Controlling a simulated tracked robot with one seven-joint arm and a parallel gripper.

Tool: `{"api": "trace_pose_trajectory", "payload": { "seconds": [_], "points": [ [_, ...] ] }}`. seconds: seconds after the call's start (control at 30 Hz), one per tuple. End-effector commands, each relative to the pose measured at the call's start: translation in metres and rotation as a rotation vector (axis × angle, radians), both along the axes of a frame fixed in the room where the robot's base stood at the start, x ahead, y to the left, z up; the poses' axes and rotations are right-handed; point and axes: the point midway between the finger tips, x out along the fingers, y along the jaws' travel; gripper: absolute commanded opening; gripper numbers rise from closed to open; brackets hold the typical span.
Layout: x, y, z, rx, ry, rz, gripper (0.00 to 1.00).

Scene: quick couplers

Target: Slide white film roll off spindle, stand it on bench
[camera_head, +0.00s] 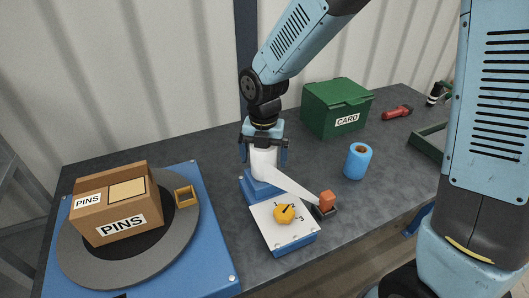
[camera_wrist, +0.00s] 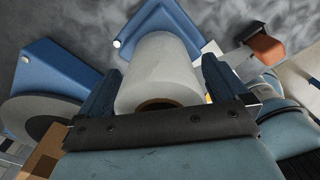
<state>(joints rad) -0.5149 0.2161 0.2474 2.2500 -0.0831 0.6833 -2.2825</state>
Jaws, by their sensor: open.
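My gripper (camera_head: 264,152) points down over the roll from above. Its two fingers are open, one on each side of the roll, and it also shows in the wrist view (camera_wrist: 162,90). A strip of white film (camera_head: 290,186) runs from the roll toward an orange block (camera_head: 327,199). The spindle is hidden inside the roll.
The station's white plate (camera_head: 270,232) carries a yellow knob (camera_head: 284,213). A PINS carton (camera_head: 116,204) sits on a turntable (camera_head: 80,262) at left.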

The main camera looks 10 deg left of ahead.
Motion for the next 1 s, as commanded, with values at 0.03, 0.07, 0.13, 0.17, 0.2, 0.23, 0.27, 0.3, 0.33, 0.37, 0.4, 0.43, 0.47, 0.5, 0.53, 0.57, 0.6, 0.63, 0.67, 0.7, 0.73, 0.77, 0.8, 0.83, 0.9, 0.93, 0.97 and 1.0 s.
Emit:
{"api": "trace_pose_trajectory", "payload": {
  "seconds": [0.03, 0.07, 0.13, 0.17, 0.2, 0.23, 0.27, 0.3, 0.33, 0.37, 0.4, 0.43, 0.47, 0.5, 0.53, 0.57, 0.6, 0.63, 0.67, 0.7, 0.73, 0.77, 0.8, 0.83, 0.9, 0.93, 0.97, 1.0],
  "points": [
    [0.0001, -0.0001, 0.0001, 0.000, 0.000, 0.000, 1.00],
    [0.0001, -0.0001, 0.0002, 0.000, 0.000, 0.000, 1.00],
    [0.0002, -0.0002, 0.0003, 0.000, 0.000, -0.001, 0.94],
    [0.0002, -0.0002, 0.0003, 0.000, 0.000, -0.001, 0.91],
    [0.0003, -0.0002, 0.0003, 0.000, 0.000, -0.001, 0.88],
    [0.0003, -0.0003, 0.0003, 0.000, 0.000, -0.001, 0.85],
    [0.0003, -0.0003, 0.0004, 0.000, 0.000, -0.001, 0.82],
    [0.0003, -0.0003, 0.0004, 0.000, 0.000, -0.001, 0.78],
    [0.0004, -0.0003, 0.0004, 0.000, 0.000, -0.001, 0.75],
    [0.0004, -0.0003, 0.0004, 0.000, 0.000, -0.001, 0.72],
    [0.0004, -0.0004, 0.0004, 0.000, 0.000, -0.001, 0.68],
    [0.0004, -0.0004, 0.0004, 0.000, 0.000, -0.001, 0.66],
    [0.0004, -0.0004, 0.0004, 0.000, 0.000, -0.001, 0.63],
    [0.0004, -0.0004, 0.0004, 0.000, 0.000, -0.001, 0.59],
    [0.0005, -0.0004, 0.0005, 0.000, 0.000, -0.001, 0.56],
    [0.0005, -0.0004, 0.0005, 0.000, 0.000, -0.001, 0.53],
    [0.0005, -0.0004, 0.0005, 0.000, 0.000, -0.001, 0.49],
    [0.0005, -0.0005, 0.0005, 0.000, 0.000, -0.001, 0.46],
    [0.0005, -0.0005, 0.0005, 0.000, 0.000, -0.001, 0.43],
    [0.0006, -0.0005, 0.0005, 0.000, 0.000, -0.001, 0.40],
    [0.0005, -0.0005, 0.0005, 0.000, 0.000, -0.001, 0.37],
    [0.0006, -0.0005, 0.0005, 0.000, 0.000, -0.001, 0.35],
    [0.0006, -0.0005, 0.0005, 0.000, 0.000, -0.001, 0.74],
    [0.0006, -0.0005, 0.0005, 0.000, 0.000, -0.002, 0.71],
    [0.0006, -0.0006, 0.0006, 0.000, 0.000, -0.002, 0.65],
    [0.0006, -0.0006, 0.0006, 0.000, 0.000, -0.002, 0.62],
    [0.0006, -0.0006, 0.0006, 0.000, 0.000, -0.002, 0.59],
    [0.0007, -0.0006, 0.0006, 0.000, 0.000, -0.002, 0.55]
  ]
}}
